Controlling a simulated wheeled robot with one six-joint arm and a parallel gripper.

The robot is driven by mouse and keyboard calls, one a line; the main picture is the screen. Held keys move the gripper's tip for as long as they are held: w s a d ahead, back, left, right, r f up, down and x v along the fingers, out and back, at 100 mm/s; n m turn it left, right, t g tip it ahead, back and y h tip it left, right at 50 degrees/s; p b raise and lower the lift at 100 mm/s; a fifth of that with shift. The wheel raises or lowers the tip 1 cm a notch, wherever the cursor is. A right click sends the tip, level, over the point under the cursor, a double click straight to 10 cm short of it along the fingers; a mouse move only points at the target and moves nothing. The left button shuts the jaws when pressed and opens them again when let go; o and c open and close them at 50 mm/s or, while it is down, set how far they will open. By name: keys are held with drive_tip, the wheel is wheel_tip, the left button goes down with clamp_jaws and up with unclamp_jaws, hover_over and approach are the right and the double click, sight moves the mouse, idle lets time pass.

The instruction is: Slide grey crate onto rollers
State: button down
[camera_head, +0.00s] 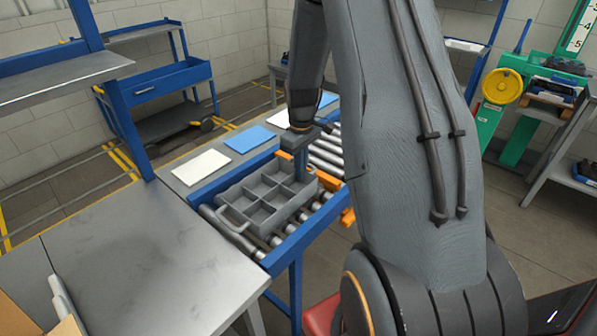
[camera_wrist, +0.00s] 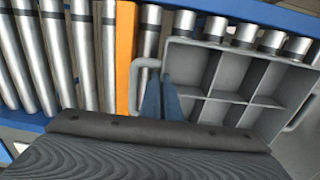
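The grey crate (camera_head: 268,197) is an open tray with several compartments and a loop handle at each end. It sits upright on metal rollers at the near-left part of the blue-framed conveyor. In the wrist view the crate (camera_wrist: 222,75) fills the right half. My gripper (camera_head: 301,178) points down at the crate's far end. In the wrist view its two blue fingers (camera_wrist: 162,82) are close together, between the end handle and the compartments, at the end wall. Whether they pinch the wall is not clear. My arm hides part of the conveyor.
An orange bar (camera_wrist: 125,50) crosses the rollers just beyond the crate's handle; bare rollers (camera_wrist: 75,50) continue past it. White (camera_head: 201,166) and blue (camera_head: 249,139) sheets lie on the surface alongside. A grey table (camera_head: 110,255) stands at the near left.

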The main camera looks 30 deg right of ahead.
drive_tip(key=shift+w+d, duration=0.25)
drive_tip(key=shift+d, duration=0.35)
drive_tip(key=c, duration=2.5)
unclamp_jaws()
